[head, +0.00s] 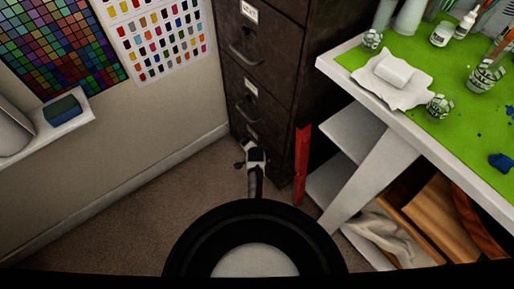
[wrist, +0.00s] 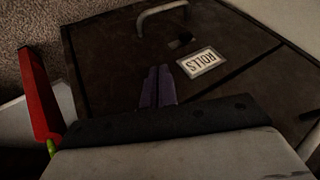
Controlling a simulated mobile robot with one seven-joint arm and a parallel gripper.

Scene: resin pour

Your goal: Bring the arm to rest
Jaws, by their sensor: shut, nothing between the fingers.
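My gripper shows in the wrist view, its two dark fingers (wrist: 158,72) together and empty. They point at the front of the dark filing cabinet (wrist: 112,50), beside a drawer label reading "ROLLS" upside down and a drawer handle (wrist: 160,14). I cannot tell whether the fingertips touch the cabinet. In the head view, the white and black end of my arm is low in front of the cabinet (head: 262,62), near its bottom drawers. The fingers are not clear there.
A red upright bar (head: 301,165) stands just right of my arm's end. The table (head: 345,72), with a green top, jars and a crumpled white sheet (head: 395,80), is at right. A wall ledge (head: 75,118) holds a blue-green block (head: 62,110). Carpet (head: 185,190) is clear at left.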

